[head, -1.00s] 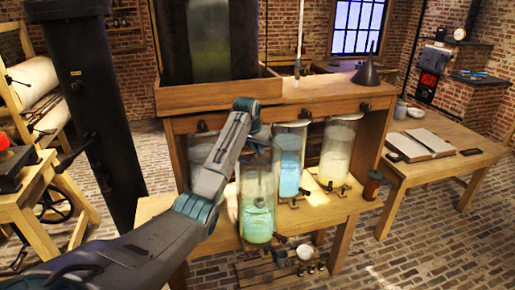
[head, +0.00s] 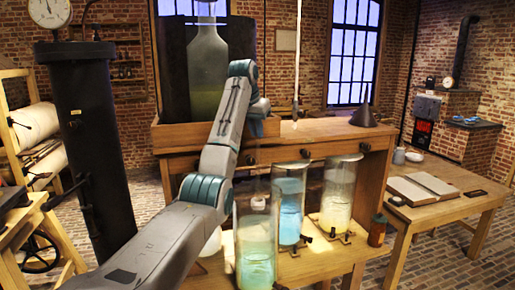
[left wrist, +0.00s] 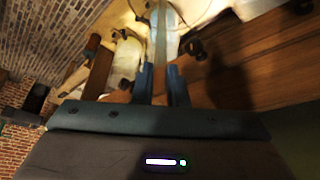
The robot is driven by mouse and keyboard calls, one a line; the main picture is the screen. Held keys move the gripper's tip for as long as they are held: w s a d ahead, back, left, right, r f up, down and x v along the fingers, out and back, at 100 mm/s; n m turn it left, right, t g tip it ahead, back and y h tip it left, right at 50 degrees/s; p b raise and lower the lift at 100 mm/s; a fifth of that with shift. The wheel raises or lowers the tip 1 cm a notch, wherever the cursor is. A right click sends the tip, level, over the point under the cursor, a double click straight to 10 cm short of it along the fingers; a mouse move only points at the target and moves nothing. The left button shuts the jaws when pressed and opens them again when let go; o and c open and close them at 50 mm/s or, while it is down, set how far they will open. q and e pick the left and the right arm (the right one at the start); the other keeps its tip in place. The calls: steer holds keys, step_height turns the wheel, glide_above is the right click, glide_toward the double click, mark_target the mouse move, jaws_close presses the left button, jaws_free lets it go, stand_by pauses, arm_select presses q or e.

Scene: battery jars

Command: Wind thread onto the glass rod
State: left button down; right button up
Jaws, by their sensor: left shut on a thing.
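My left arm comes in from the lower left of the head view and bends at the wrist in front of the wooden cabinet; its fingers are hard to make out there. In the left wrist view my left gripper (left wrist: 160,75) is shut on a thin, pale, straight rod (left wrist: 159,40), which extends away between the blue fingertips. I cannot tell whether this is the glass rod, and no thread is clear on it. A slim whitish rod (head: 297,55) stands upright or hangs above the cabinet top in the head view. My right gripper is not in view.
Glass jars with green (head: 256,255), blue (head: 290,215) and yellowish (head: 339,195) liquid stand below the cabinet top. A dark funnel (head: 364,113) sits on top at right. A table (head: 440,208) with an open book stands at right, and a black column (head: 92,150) at left.

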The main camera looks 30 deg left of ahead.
arm_select(q)
steer(key=shift+w+r+p, duration=0.1)
steer(key=shift+r+p, duration=0.65)
steer(key=shift+r, duration=0.45)
step_height(320, 180, up, 9)
steer(key=p, duration=0.5)
steer(key=shift+f+p, duration=0.15)
steer(key=shift+p, duration=0.25)
steer(key=shift+f, duration=0.1)
